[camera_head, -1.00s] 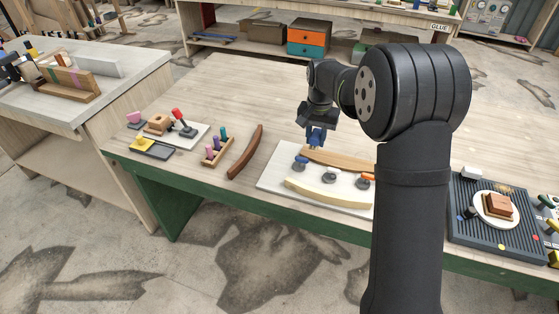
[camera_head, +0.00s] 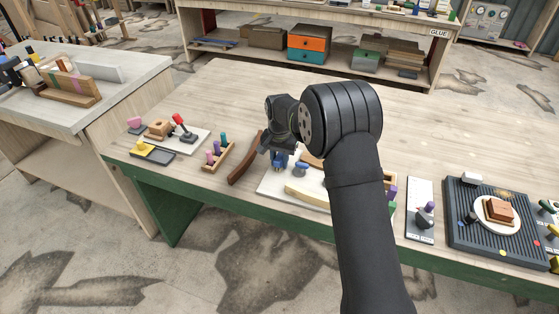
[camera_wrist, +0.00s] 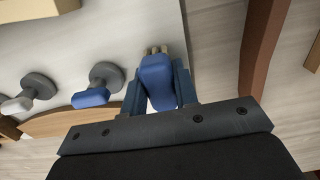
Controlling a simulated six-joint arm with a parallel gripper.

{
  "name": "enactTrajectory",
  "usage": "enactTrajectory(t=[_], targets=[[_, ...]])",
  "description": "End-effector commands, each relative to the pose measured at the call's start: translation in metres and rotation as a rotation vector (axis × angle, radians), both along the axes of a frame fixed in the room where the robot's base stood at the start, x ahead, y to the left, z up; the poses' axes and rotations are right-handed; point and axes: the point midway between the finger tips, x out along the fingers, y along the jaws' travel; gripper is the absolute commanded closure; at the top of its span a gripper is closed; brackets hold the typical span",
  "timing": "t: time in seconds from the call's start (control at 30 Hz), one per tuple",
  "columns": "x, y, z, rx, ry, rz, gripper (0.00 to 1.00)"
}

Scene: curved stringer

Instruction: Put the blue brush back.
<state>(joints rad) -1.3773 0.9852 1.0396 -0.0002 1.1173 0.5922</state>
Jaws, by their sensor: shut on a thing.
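My gripper (camera_head: 281,158) is shut on the blue brush. In the wrist view the brush (camera_wrist: 157,84) sits between the two blue-grey fingers of my gripper (camera_wrist: 158,78), with its pale bristles showing at the end. In the head view they are above the left end of the white board. A small wooden rack (camera_head: 216,164) with purple and green handles stands to the left, beyond the dark curved wooden piece. My gripper is apart from the rack.
The dark curved piece (camera_head: 246,158) lies between my gripper and the rack. The white board (camera_head: 275,188) holds a pale curved strip (camera_head: 307,195) and knobs, including a blue-topped one (camera_wrist: 95,96). Trays with small items stand farther left. The back of the table is clear.

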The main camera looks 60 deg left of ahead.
Motion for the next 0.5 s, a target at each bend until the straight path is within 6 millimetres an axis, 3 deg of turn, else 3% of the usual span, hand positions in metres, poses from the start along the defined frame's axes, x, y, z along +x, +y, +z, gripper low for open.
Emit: enactTrajectory(t=[0.37, 0.4, 0.5], targets=[[0.0002, -0.0001, -0.0055, 0.000, 0.000, 0.000, 0.94], [0.0003, 0.0000, -0.0057, 0.001, -0.001, 0.000, 0.69], [0.0002, -0.0001, -0.0055, 0.001, -0.001, 0.000, 0.51]])
